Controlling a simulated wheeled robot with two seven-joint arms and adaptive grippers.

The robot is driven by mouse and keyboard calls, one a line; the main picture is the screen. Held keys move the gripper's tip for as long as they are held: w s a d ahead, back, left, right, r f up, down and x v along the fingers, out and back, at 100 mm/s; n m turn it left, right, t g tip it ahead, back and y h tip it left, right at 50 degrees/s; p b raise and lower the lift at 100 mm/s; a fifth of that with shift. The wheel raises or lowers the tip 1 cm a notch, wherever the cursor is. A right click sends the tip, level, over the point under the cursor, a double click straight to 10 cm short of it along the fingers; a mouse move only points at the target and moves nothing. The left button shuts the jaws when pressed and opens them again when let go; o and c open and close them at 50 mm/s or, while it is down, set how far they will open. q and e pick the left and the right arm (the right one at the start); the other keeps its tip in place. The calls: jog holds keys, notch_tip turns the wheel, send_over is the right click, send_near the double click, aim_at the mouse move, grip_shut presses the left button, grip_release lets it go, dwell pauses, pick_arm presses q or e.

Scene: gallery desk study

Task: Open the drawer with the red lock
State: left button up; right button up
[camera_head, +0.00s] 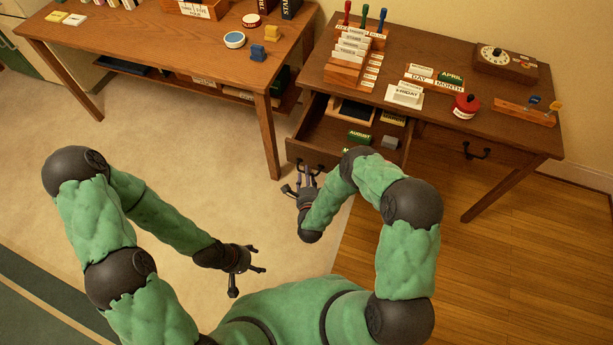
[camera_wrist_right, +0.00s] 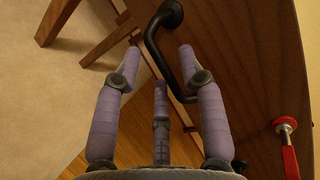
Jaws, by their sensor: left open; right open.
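The desk's left drawer (camera_head: 324,156) stands pulled out, and its inside shows. Its dark curved handle (camera_head: 311,168) is on the front; in the right wrist view the handle (camera_wrist_right: 158,45) runs between my finger tips. A red lock-like piece with a metal knob (camera_wrist_right: 287,128) shows at the right on the same wooden front. My right gripper (camera_head: 299,186) is open at this front, its fingers (camera_wrist_right: 160,58) spread around the handle; contact is unclear. My left gripper (camera_head: 254,262) is open and empty, low over the pale floor. The desk's right drawer (camera_head: 440,147) is shut.
The open drawer holds a green AUGUST block (camera_head: 360,137), a grey block (camera_head: 390,142) and a dark tray (camera_head: 352,110). A red round container (camera_head: 465,107) and card holder (camera_head: 352,52) stand on the desk (camera_head: 440,45). Another table (camera_head: 150,45) is at left.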

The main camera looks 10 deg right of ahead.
jog(key=v, duration=1.2)
dwell(0.5)
notch_tip(320, 180, down, 5)
jog(key=a+n+g+y, duration=0.1)
jog(key=n+g+y, duration=0.3)
jog(key=n+g, duration=0.4)
jog(key=s+a+r+n+g+y, duration=0.1)
jog(key=s+r+n+g+y, duration=0.2)
jog(key=s+n+g, duration=0.4)
jog(key=s+r+n, duration=0.1)
jog(key=s+n, duration=0.2)
jog(key=s, duration=0.5)
jog(key=shift+a+n+p, duration=0.25)
jog(key=shift+n+p, duration=0.15)
